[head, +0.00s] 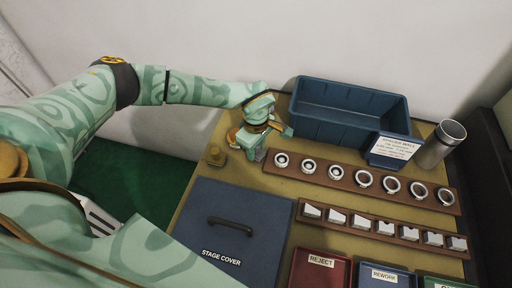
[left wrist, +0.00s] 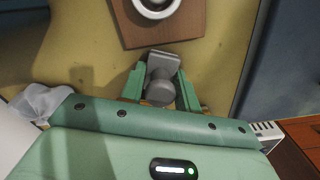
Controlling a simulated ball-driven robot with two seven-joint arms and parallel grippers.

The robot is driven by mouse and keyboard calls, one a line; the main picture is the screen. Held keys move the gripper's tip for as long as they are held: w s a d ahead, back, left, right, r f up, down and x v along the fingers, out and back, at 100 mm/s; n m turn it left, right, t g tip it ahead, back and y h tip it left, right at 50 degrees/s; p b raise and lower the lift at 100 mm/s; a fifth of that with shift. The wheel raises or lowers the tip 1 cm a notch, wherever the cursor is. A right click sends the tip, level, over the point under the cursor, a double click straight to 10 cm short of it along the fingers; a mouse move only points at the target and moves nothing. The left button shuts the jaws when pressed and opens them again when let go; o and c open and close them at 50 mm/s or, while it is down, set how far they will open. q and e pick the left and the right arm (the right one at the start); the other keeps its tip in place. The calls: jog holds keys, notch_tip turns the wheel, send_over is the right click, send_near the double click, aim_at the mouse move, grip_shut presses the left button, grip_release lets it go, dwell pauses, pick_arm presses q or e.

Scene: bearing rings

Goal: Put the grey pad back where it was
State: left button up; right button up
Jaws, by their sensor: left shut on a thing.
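The grey pad (left wrist: 164,62) shows in the left wrist view as a squarish plate with a round grey knob. My left gripper (left wrist: 162,90) is shut on it, with one green finger on each side of the knob. In the head view my left gripper (head: 259,154) is low over the tan table, just left of the ring rack (head: 318,179); the pad is hard to make out there. In the left wrist view the pad lies close to the end of the brown rack (left wrist: 185,32) and its nearest ring. I cannot tell whether the pad touches the table. My right gripper is not in view.
A blue bin (head: 345,127) stands behind the racks, with a sign (head: 392,150) and a metal cup (head: 441,144) to its right. A rack of pale blocks (head: 384,228) lies in front. A stage cover (head: 232,229) and a brass piece (head: 215,155) are at left, trays at front.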

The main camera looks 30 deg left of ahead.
pick_arm(q)
jog(key=shift+f, duration=0.15)
jog(key=o, duration=1.1)
notch_tip(320, 180, up, 12)
jog(key=p, duration=0.4)
jog(key=shift+f, duration=0.25)
jog(key=shift+r, duration=0.45)
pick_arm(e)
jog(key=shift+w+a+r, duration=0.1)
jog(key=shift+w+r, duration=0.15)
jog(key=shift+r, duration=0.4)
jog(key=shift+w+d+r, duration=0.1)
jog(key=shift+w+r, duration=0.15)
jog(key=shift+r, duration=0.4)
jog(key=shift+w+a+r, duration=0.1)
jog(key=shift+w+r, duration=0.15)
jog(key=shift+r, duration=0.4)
